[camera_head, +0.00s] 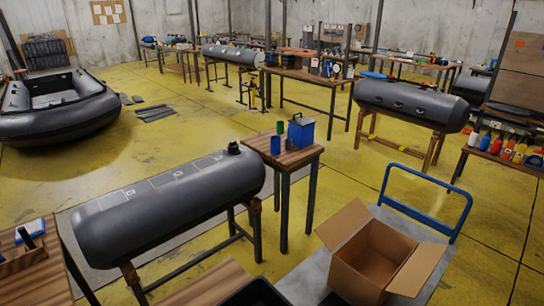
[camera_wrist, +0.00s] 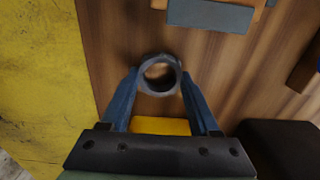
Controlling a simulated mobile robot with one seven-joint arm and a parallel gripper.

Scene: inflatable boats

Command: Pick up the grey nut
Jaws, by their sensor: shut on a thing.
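The grey nut (camera_wrist: 158,91) is a thick dark grey ring in the wrist view, with its round hole facing the camera. My gripper (camera_wrist: 159,77) has its two blue fingers against opposite sides of the nut, near their tips, and is shut on it. The nut is over a brown wooden tabletop (camera_wrist: 112,40); I cannot tell whether it still touches the wood. Neither the nut nor my gripper can be made out in the head view.
In the wrist view, a grey block (camera_wrist: 210,15) lies beyond the nut and a dark object (camera_wrist: 282,148) is at lower right. Yellow floor (camera_wrist: 38,80) lies left of the table edge. In the head view, a grey tube (camera_head: 170,205) and an open cardboard box (camera_head: 365,265) stand nearby.

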